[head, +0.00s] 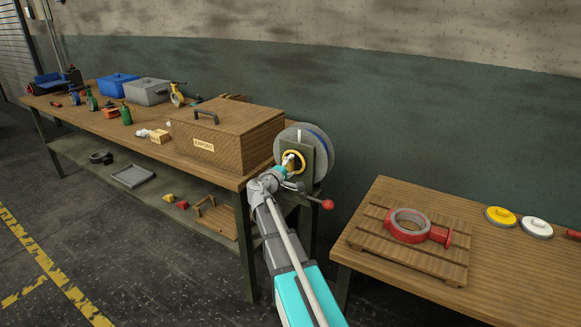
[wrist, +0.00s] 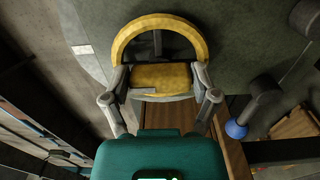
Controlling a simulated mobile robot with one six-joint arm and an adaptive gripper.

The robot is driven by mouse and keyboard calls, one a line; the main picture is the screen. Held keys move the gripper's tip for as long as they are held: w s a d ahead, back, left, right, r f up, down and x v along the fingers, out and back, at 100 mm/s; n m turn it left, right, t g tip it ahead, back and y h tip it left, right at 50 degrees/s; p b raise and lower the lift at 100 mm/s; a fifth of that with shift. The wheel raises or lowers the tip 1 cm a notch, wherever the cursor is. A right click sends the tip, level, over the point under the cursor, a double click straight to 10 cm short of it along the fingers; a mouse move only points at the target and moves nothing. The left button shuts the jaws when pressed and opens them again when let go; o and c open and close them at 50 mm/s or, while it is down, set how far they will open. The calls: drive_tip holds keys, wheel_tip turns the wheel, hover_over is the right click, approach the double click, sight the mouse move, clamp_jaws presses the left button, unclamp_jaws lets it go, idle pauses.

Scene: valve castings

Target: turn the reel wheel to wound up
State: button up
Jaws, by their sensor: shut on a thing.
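The reel (head: 322,148), a grey disc with a blue band, stands at the right end of the long workbench. A small yellow wheel (head: 298,154) sits on its front. My gripper (head: 289,171) reaches up to this wheel and hides part of it. In the wrist view the yellow wheel (wrist: 158,20) shows as an arched ring, and my gripper (wrist: 160,78) has its two fingers on either side of the wheel's near part, shut on it. A lever with a red knob (head: 327,204) sticks out below the reel. The wheel's turn position is unclear.
A brown lidded box (head: 228,135) stands close left of the reel on the workbench (head: 100,122). A second table (head: 375,195) at right holds a pallet (head: 425,267) with a red ring casting (head: 408,225). In the wrist view a blue knob (wrist: 237,130) is near my gripper.

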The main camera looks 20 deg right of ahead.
idle(0.4)
drive_tip(key=o, duration=1)
drive_tip(key=v, duration=1.2)
drive_tip(key=shift+f, duration=0.1)
